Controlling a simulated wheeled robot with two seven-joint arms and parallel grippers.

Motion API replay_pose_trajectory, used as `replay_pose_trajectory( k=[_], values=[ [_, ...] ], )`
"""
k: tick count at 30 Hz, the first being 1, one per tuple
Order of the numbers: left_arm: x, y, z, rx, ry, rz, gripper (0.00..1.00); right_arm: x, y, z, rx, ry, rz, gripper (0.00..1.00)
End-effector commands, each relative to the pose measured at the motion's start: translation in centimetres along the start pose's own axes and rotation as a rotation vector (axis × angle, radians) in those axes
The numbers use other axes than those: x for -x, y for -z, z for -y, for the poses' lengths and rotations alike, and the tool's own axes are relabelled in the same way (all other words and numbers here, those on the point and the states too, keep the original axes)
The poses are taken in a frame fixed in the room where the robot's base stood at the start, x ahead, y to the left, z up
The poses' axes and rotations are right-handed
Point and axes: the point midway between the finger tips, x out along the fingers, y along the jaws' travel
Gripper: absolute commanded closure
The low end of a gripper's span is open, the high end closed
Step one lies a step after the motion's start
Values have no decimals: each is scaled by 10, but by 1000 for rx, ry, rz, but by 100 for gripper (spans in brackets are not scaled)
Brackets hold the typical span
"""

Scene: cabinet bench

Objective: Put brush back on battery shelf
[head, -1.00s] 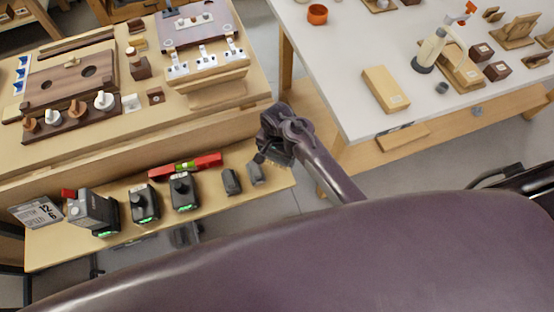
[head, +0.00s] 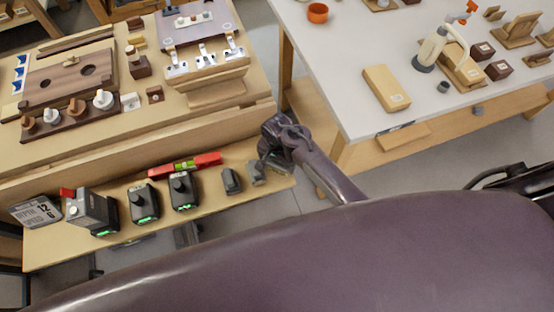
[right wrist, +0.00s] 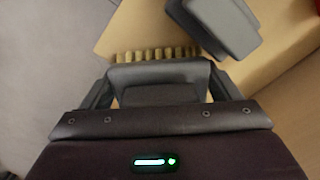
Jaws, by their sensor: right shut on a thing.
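My right gripper (head: 268,163) is at the right end of the battery shelf (head: 60,248), low over its edge. In the right wrist view, the gripper (right wrist: 160,92) is shut on the brush (right wrist: 155,73), a dark grey body with a row of tan bristles on its far side. The brush is mostly hidden by the gripper in the head view. A dark grey block (right wrist: 215,25) sits on the shelf just beside the brush in the wrist view. My left gripper is out of view.
Black battery tools (head: 183,190) with green lights stand along the shelf, with a small dark block (head: 231,181) to their right. A red level (head: 185,165) lies behind them. The wooden bench (head: 120,150) rises behind; a white table (head: 350,60) stands to the right.

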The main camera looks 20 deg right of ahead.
Motion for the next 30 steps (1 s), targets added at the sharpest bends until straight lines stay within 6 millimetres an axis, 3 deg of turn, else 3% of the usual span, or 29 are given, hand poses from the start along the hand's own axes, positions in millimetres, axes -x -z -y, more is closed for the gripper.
replay_pose_trajectory(
  k=[4,5,7,17,23,30],
  values=[
    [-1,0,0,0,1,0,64,-2,0,0,0,1,0,38],
    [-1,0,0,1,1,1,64,-2,0,0,0,0,0,14],
    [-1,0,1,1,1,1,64,-2,0,0,0,0,0,8],
    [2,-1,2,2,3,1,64,4,0,0,0,1,0,8],
    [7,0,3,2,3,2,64,35,0,1,-1,5,-1,8],
    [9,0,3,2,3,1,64,88,0,1,-1,4,0,8]
  ],
)
